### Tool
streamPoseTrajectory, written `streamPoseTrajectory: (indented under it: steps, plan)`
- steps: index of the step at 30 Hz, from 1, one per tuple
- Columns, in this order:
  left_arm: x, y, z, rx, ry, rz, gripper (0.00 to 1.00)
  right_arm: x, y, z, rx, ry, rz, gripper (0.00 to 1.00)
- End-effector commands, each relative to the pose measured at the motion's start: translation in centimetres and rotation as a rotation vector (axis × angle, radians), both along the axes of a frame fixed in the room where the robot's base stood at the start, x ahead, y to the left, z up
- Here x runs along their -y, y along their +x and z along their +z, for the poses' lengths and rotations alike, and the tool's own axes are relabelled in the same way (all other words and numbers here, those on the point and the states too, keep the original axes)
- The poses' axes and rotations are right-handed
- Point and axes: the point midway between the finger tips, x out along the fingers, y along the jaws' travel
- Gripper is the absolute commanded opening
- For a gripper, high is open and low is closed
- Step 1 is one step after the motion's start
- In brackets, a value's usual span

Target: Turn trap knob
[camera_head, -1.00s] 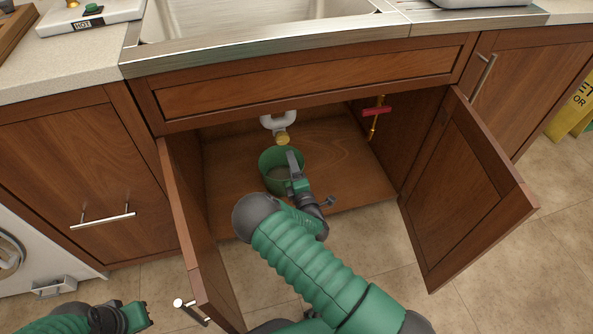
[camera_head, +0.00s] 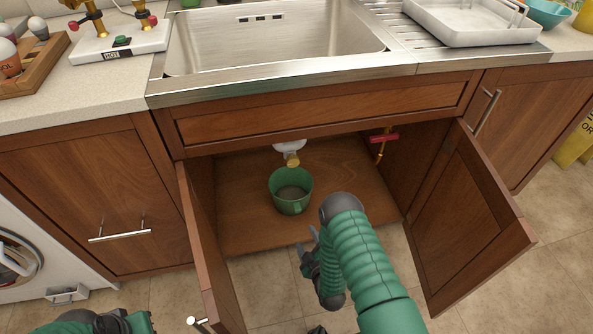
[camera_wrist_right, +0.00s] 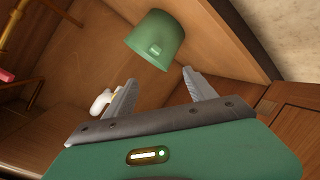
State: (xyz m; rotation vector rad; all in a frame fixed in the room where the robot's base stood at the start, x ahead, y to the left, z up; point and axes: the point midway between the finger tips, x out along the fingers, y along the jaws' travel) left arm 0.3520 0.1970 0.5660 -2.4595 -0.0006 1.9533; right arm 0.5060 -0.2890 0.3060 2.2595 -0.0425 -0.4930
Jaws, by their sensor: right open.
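The white trap (camera_head: 289,147) hangs under the sink inside the open cabinet, with a brass knob (camera_head: 292,160) at its lower end. A green bucket (camera_head: 291,192) stands upright on the cabinet floor below the knob. My right gripper (camera_head: 308,243) is open and empty at the front of the cabinet, apart from the bucket. In the right wrist view, its two fingers (camera_wrist_right: 155,95) are spread, with the bucket (camera_wrist_right: 155,40) beyond them and the white trap (camera_wrist_right: 101,101) beside the left finger. My left gripper (camera_head: 140,322) shows only partly at the bottom left edge; its jaws cannot be made out.
The left door (camera_head: 208,255) and right door (camera_head: 470,215) stand open on either side. A red-handled valve (camera_head: 383,138) with a brass pipe is on the cabinet's right side. The cabinet floor (camera_head: 245,225) around the bucket is clear.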

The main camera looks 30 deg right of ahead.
Motion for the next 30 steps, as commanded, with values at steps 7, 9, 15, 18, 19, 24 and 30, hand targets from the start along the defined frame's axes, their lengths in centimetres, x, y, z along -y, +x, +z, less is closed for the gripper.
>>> streamPoseTrajectory:
  steps: [7, 9, 15, 18, 19, 24, 30]
  plan:
    - [0.0, 0.0, 2.1, 0.0, 0.0, 0.0, 0.0, 1.4, 5.3, 9.7, 0.379, 0.527, -0.158, 0.65]
    - [0.0, 0.0, 2.2, 0.0, 0.0, 0.0, 0.0, 2.3, 6.0, 11.6, 0.444, 0.572, -0.17, 0.65]
    - [0.0, 0.0, 1.0, 0.0, 0.0, 0.0, 0.0, 3.2, 8.1, 12.0, 0.477, 0.588, -0.169, 0.65]
    - [0.0, 0.0, -0.2, 0.0, 0.0, 0.0, 0.0, 3.7, 10.3, 11.9, 0.478, 0.586, -0.169, 0.65]
    - [0.0, 0.0, -0.6, 0.0, 0.0, 0.0, 0.0, 3.9, 11.0, 11.8, 0.478, 0.586, -0.169, 0.65]
    - [0.0, 0.0, -2.7, 0.0, 0.0, 0.0, 0.0, 5.0, 15.4, 11.7, 0.477, 0.586, -0.169, 0.65]
    - [0.0, 0.0, -5.1, 0.0, 0.0, 0.0, 0.0, 6.2, 20.0, 11.7, 0.474, 0.587, -0.169, 0.65]
